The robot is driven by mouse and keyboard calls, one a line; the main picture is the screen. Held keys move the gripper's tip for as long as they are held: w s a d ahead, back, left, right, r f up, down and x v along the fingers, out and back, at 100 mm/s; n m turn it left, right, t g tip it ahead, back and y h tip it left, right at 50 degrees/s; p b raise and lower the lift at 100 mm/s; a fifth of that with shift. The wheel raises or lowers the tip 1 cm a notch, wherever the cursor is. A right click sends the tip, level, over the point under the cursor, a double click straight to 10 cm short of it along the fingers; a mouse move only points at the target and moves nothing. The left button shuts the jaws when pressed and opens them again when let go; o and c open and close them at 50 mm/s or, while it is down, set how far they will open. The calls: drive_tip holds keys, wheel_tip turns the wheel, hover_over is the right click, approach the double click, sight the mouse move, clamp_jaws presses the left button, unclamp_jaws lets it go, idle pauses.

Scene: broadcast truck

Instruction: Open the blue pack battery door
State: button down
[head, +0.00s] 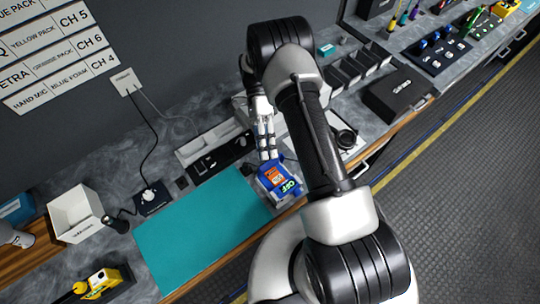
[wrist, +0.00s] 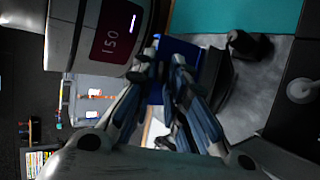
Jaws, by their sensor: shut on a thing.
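The blue pack (head: 276,178) lies at the front edge of the counter, by the right end of the teal mat. It has an orange label and green "OFF" lettering. My gripper (head: 268,153) reaches down to its far end, fingers close together and shut on it. In the wrist view, blue casing (wrist: 182,52) shows between and beyond the fingertips (wrist: 168,62). The battery door cannot be made out; the fingers cover that end of the pack, so I cannot tell whether they hold the door itself.
The teal mat (head: 200,230) lies clear to the left. A white bin (head: 75,212) and a yellow device (head: 100,282) are at the far left. A black case (head: 398,94) sits to the right, beyond my arm.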

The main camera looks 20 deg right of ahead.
drive_tip(key=shift+w+a+f+g+b, duration=0.15)
drive_tip(key=shift+w+f+g+b, duration=0.3)
drive_tip(key=shift+b, duration=0.3)
drive_tip(key=shift+r, duration=0.1)
drive_tip(key=c, duration=1.8)
unclamp_jaws()
drive_tip(key=shift+o, duration=0.2)
drive_tip(key=shift+r, duration=0.2)
wheel_tip(320, 180, up, 10)
drive_tip(key=shift+o, duration=0.4)
drive_tip(key=shift+f, duration=0.15)
